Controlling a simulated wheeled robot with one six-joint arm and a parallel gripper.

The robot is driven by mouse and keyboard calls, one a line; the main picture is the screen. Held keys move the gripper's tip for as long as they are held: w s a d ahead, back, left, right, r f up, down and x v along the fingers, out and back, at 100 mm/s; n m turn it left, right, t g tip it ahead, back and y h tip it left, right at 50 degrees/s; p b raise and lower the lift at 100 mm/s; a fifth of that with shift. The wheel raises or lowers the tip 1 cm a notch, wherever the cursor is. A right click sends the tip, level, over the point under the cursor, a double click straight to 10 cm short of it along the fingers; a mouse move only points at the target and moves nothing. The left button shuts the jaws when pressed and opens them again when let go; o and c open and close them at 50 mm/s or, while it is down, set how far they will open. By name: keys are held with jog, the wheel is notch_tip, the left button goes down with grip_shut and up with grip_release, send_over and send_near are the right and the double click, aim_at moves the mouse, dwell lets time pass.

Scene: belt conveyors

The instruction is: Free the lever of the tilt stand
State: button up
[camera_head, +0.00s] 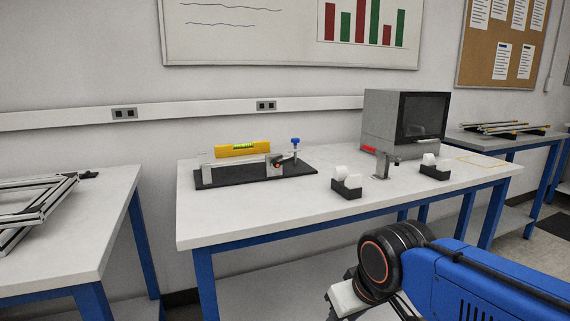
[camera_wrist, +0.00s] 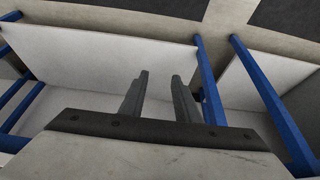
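The tilt stand (camera_head: 255,178) sits on a dark base plate at the back left of the white table. A yellow spirit level with a green vial (camera_head: 243,148) lies along its top bar. At its right end are a small orange-red part, a dark lever-like piece (camera_head: 275,161) and a blue-topped knob (camera_head: 295,142). The lever's exact state is too small to tell. My gripper shows in the wrist view (camera_wrist: 158,95) with two grey fingers apart and nothing between them. It is in front of the table, well away from the stand.
On the white table (camera_head: 245,217) stand two tape dispensers (camera_head: 346,183) (camera_head: 434,167), a grey box with a dark front (camera_head: 405,122) and a small metal post (camera_head: 382,165). A left table (camera_head: 100,230) holds metal frames. The table's front left is clear.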

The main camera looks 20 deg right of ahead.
jog(key=w+r+m, duration=0.6)
jog(key=w+r, duration=0.5)
jog(key=r, duration=0.3)
notch_tip(320, 180, up, 23)
jog(key=m+g+y, duration=0.1)
jog(key=m+y, duration=0.3)
jog(key=m, duration=0.9)
send_over(285, 161)
jog(key=s+d, duration=0.6)
jog(key=d, duration=0.3)
jog(key=x, duration=1.7)
jog(key=shift+a+f, duration=0.25)
jog(key=shift+a, duration=0.05)
grip_shut()
